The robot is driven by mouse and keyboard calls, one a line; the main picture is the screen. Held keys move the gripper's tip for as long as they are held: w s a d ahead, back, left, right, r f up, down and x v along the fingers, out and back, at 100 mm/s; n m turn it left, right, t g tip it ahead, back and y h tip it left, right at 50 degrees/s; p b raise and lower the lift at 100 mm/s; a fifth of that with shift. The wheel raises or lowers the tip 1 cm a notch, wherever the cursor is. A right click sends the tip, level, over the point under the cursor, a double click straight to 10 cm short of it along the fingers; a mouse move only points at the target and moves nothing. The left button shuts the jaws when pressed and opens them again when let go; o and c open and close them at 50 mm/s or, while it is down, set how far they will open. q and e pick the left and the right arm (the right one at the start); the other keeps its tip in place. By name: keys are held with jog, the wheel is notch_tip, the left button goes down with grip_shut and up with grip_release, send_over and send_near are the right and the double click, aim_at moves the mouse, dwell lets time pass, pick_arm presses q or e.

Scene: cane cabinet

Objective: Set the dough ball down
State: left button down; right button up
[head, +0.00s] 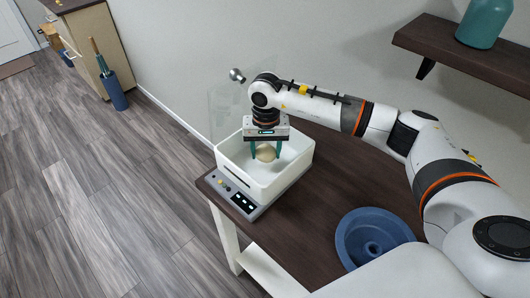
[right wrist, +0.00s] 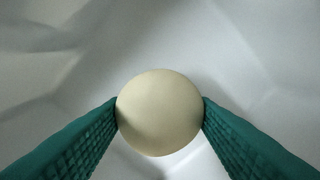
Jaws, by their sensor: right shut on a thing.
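The dough ball (head: 265,153) is pale cream and round. It is inside a white open-topped bin (head: 284,184) that sits on a grey base with a control panel. My right gripper (head: 267,152) reaches down into the bin, its green fingers on both sides of the ball. In the right wrist view the dough ball (right wrist: 159,112) is held between the two green fingertips (right wrist: 160,112), with white walls behind it. I cannot tell whether the ball touches the bin's floor. My left gripper is not in view.
The bin's unit stands at the left end of a dark brown table (head: 325,180). A clear panel (head: 228,112) rises behind it. A blue bowl-like piece (head: 375,237) lies nearer on the table. A wall shelf (head: 480,58) with a teal jar (head: 484,22) is at upper right.

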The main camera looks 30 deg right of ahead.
aim_at(265, 147)
jog(key=shift+s+f, duration=0.1)
jog(key=shift+f, duration=0.65)
jog(key=shift+w+f+p, duration=0.2)
jog(key=shift+p, duration=0.3)
jog(key=shift+f+b, duration=0.35)
jog(key=shift+b, duration=0.05)
jog(key=o, duration=1)
jog(key=shift+r+p, duration=0.25)
jog(key=shift+p, duration=0.05)
jog(key=shift+w+r, duration=0.1)
jog(key=shift+r, duration=0.2)
notch_tip(265, 147, up, 7)
jog(key=shift+f+b, duration=0.1)
jog(key=shift+b, duration=0.65)
